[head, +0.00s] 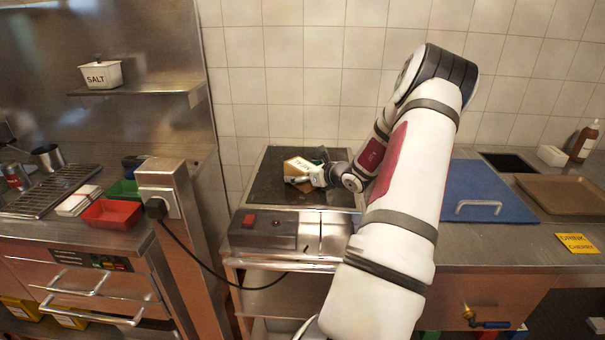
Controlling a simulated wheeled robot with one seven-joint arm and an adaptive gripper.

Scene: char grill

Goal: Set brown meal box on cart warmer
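The brown meal box (296,164), with dark lettering on its top, is at the black top of the cart warmer (268,190), near the middle. It sits at an angle to the warmer's edges. Whether it rests on the surface or is just above it is hard to tell. My gripper (305,172) reaches in from the right, at the box. One finger shows along the box's near side and another part shows behind its right end. The box and wrist hide whether the fingers press on it.
The warmer's front has a red switch (249,220) and a black cable (205,262) running to a steel post (164,190). A blue board (485,190) and brown tray (565,194) lie on the right counter. Red (111,213) and green containers stand left. The black top around the box is clear.

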